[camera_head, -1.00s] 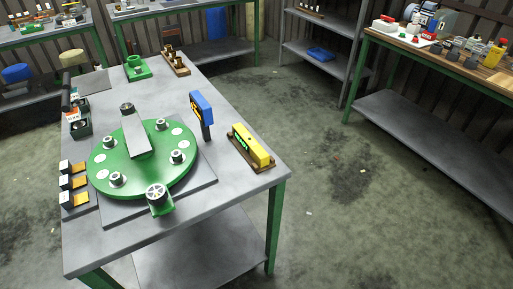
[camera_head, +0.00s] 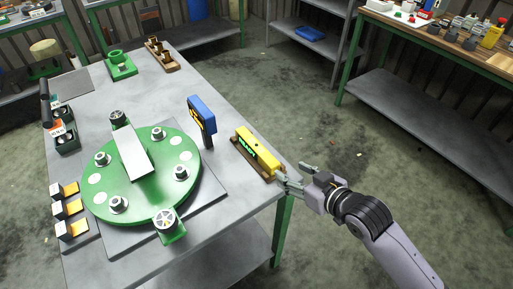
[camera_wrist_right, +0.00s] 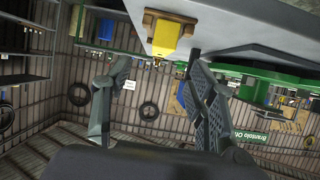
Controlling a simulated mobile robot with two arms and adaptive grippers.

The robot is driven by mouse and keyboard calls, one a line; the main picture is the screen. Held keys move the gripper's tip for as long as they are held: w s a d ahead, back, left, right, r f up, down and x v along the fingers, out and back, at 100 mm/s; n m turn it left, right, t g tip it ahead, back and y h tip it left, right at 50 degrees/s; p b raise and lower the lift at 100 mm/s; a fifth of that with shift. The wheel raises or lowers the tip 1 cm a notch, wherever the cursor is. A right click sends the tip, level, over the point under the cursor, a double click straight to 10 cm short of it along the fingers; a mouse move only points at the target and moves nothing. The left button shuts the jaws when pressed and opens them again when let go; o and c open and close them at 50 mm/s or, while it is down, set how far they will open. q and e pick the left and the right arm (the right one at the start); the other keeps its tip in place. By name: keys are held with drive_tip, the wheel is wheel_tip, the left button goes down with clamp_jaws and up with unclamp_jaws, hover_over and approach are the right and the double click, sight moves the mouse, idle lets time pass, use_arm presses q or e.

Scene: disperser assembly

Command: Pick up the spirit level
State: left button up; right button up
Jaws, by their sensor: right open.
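The yellow spirit level (camera_head: 258,150), with green lit marks on its side, lies in a brown holder (camera_head: 265,172) at the right edge of the grey table. In the right wrist view the spirit level (camera_wrist_right: 166,40) shows end-on against the brown holder (camera_wrist_right: 172,17), beyond the fingertips. My right gripper (camera_head: 292,174) is just off the table's edge, near the close end of the spirit level. Its two fingers are apart and empty in the right wrist view (camera_wrist_right: 158,62). My left gripper is not in view.
A green round turntable (camera_head: 140,185) with several small fittings fills the table's middle. A blue upright device (camera_head: 201,112) stands left of the spirit level. Open floor (camera_head: 330,130) lies right of the table.

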wheel_tip(320, 180, up, 2)
drive_tip(key=a, duration=0.2)
drive_tip(key=p, duration=0.1)
approach(256, 145)
drive_tip(key=shift+w+a+f+n+y, duration=0.3)
drive_tip(key=shift+w+a+f+y, duration=0.1)
drive_tip(key=shift+w+a+f, duration=0.65)
drive_tip(key=shift+w+d+p+x, duration=0.1)
drive_tip(key=shift+p+x, duration=0.05)
drive_tip(key=shift+x, duration=0.95)
drive_tip(key=shift+w+d+p+x, duration=0.1)
drive_tip(key=shift+d+p+x, duration=0.05)
drive_tip(key=shift+x, duration=0.95)
drive_tip(key=shift+w+d+p+x, duration=0.1)
drive_tip(key=shift+p+x, duration=0.05)
drive_tip(key=shift+x, duration=0.95)
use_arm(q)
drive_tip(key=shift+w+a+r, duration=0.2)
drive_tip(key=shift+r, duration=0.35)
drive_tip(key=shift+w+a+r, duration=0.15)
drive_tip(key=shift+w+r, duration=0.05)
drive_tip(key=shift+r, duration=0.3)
use_arm(e)
drive_tip(key=shift+r, duration=0.1)
drive_tip(key=shift+c, duration=0.6)
clamp_jaws()
drive_tip(key=shift+r, duration=0.1)
